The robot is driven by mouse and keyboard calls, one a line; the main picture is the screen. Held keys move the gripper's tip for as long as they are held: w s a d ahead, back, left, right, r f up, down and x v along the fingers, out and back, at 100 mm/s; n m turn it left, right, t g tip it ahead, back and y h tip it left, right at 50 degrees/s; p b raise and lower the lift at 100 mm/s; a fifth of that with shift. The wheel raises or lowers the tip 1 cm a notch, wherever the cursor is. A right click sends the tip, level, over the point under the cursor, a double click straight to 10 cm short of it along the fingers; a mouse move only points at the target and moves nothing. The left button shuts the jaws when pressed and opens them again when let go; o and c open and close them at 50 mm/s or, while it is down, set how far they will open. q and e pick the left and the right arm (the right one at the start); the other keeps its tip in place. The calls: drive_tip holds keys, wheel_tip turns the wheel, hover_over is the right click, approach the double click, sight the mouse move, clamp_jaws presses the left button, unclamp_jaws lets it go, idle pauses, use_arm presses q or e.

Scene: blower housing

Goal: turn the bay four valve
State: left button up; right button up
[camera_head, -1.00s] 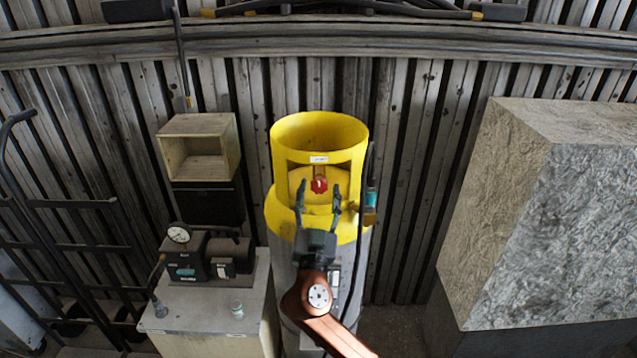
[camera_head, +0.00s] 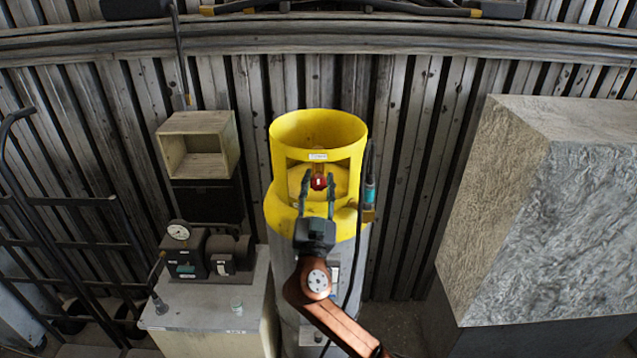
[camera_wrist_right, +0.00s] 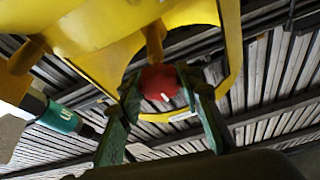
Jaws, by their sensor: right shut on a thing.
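The red valve knob (camera_head: 319,182) sits inside the opening of the yellow collar (camera_head: 350,165) on top of a grey cylinder. My right gripper (camera_head: 318,186) reaches into that opening from below, with its two fingers shut on the knob, one on each side. In the right wrist view the red knob (camera_wrist_right: 160,83) shows between the green-grey fingertips (camera_wrist_right: 161,88), with a brownish stem above it. A small white label (camera_head: 318,157) is on the collar above the opening. My left gripper is not in view.
A teal and dark fitting with a hose (camera_head: 369,190) hangs at the collar's right side. A pump with a gauge (camera_head: 200,255) stands on a cabinet at left, below an open wooden box (camera_head: 195,165). A large stone-like block (camera_head: 560,220) stands at right.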

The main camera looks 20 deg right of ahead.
drive_tip(key=shift+c, duration=1.2)
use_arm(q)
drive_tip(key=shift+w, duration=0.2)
